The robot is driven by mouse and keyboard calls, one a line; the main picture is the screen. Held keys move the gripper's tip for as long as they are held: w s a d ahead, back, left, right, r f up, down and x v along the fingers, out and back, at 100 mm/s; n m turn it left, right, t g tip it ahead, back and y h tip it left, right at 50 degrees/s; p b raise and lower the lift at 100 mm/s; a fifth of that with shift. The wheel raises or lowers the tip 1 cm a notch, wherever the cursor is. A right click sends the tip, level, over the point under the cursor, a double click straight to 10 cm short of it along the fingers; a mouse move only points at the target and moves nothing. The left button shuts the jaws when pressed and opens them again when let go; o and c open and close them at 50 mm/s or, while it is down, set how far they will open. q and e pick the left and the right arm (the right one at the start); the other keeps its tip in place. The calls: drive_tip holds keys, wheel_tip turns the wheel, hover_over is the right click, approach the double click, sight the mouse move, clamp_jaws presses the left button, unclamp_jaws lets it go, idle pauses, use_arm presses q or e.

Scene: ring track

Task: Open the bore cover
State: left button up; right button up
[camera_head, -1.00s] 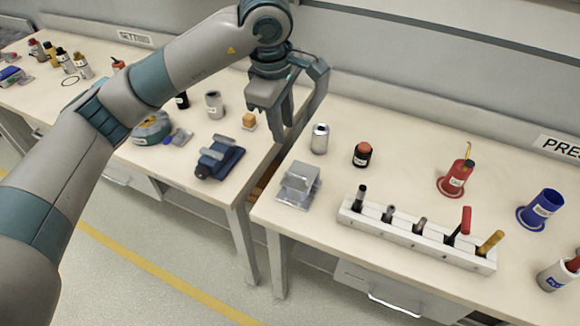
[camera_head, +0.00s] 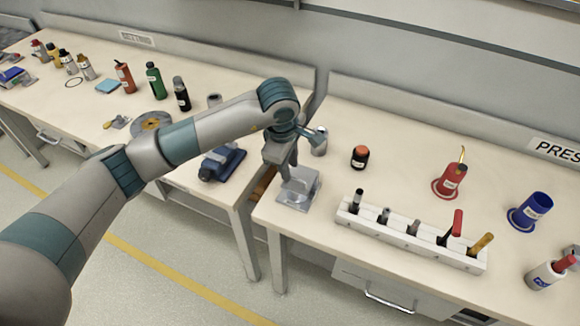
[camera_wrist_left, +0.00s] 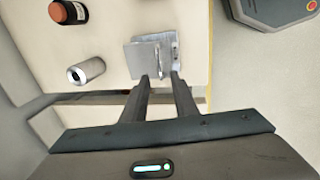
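A silver metal block with a square base plate (camera_head: 298,190) stands near the left front corner of the right table. I take it to be the bore fixture; whether its cover is open I cannot tell. In the left wrist view the block (camera_wrist_left: 143,58) has a thin raised fin or handle on top. My left gripper (camera_head: 290,160) is over the block's back part in the head view. In the left wrist view my left gripper (camera_wrist_left: 161,76) is open, its two fingers apart at the block's edge, with the fin roughly in line with the gap. Contact is unclear. My right gripper is not in view.
A silver cylinder (camera_head: 319,142) stands just behind the gripper, and a black jar with an orange cap (camera_head: 360,157) is to its right. A white rack of tools (camera_head: 400,233) lies in front right. A blue device (camera_head: 222,163) sits on the left table, across a gap.

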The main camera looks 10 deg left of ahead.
sight(290, 186)
use_arm(q)
drive_tip(key=shift+w+d+f+p, duration=0.1)
drive_tip(key=shift+w+f+p, duration=0.1)
drive_tip(key=shift+f, duration=0.6)
drive_tip(key=shift+w+f+p, duration=0.15)
drive_tip(key=shift+f, duration=0.65)
drive_tip(key=shift+c, duration=0.2)
clamp_jaws()
